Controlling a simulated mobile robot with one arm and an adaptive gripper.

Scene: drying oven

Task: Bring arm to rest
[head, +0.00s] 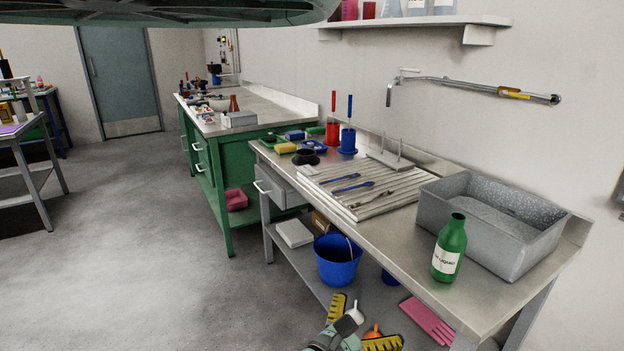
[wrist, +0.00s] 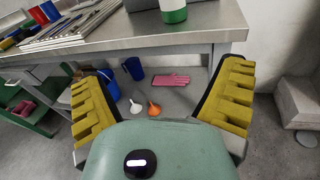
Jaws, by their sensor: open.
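My gripper (head: 363,325) shows at the bottom of the head view, in front of the steel bench with its yellow ribbed fingers apart. In the wrist view my gripper (wrist: 163,105) is open and empty, one yellow finger on each side. The gap between the fingers faces the lower shelf under the bench. Most of my arm is out of view below the head picture.
The steel bench (head: 420,262) carries a green bottle (head: 450,248), a grey basin (head: 487,228) and a ribbed drainboard (head: 340,192). Below lie a blue bucket (head: 337,260) and pink gloves (head: 428,320). The grey floor (head: 150,260) to the left is clear.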

